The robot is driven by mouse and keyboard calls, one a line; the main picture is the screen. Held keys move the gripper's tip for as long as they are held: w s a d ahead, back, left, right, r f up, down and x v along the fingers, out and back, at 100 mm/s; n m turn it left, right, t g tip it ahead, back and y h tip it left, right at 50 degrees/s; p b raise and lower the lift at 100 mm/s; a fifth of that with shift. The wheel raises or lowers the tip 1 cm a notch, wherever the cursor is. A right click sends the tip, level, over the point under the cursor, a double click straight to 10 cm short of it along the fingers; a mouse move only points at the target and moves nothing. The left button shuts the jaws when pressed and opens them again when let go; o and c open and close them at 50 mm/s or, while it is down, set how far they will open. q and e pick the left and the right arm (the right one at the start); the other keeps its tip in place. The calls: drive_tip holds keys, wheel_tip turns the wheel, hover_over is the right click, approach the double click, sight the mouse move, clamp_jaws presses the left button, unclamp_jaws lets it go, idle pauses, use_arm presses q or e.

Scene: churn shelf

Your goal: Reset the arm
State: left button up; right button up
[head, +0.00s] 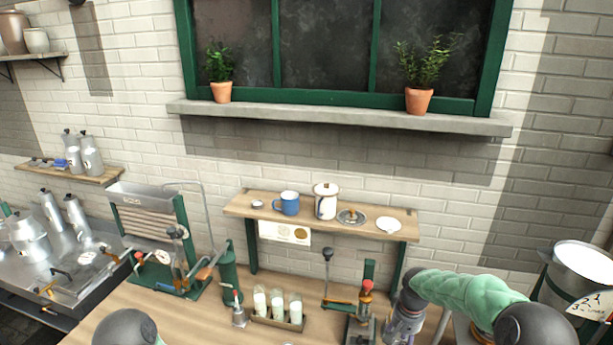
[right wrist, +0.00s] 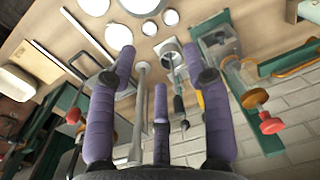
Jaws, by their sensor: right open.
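My right arm comes in from the right of the head view in a green sleeve. My right gripper (head: 402,318) points down at the right part of the wooden counter, beside a small device with a red knob (head: 366,288). In the right wrist view its purple fingers (right wrist: 158,62) are spread apart, with nothing held between them. A grey rod and small tools show beyond the fingers; I cannot tell how close they are. My left gripper is not in view; only a dark rounded part of mine shows at the bottom left.
Filled glasses (head: 277,304) stand in a rack on the counter. A large metal pail (head: 583,265) with a dial is at the right.

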drive_tip(key=s+a+f+y, duration=0.1)
drive_tip(key=s+a+f, duration=0.45)
drive_tip(key=f, duration=0.25)
drive_tip(key=s+a+f+y, duration=0.2)
drive_tip(key=s+a+f, duration=0.2)
drive_tip(key=s+f, duration=0.4)
drive_tip(key=s+a+f, duration=0.3)
drive_tip(key=s, duration=0.6)
drive_tip(key=s+a+f, duration=0.3)
drive_tip(key=s, duration=0.6)
wheel_tip(320, 180, down, 22)
drive_tip(key=w+a+b, duration=0.1)
drive_tip(key=w+b, duration=0.1)
drive_tip(key=b, duration=2)
drive_tip(key=shift+w+r+b, duration=0.2)
drive_tip(key=shift+w+b, duration=0.1)
drive_tip(key=shift+b, duration=0.1)
drive_tip(key=shift+a, duration=0.1)
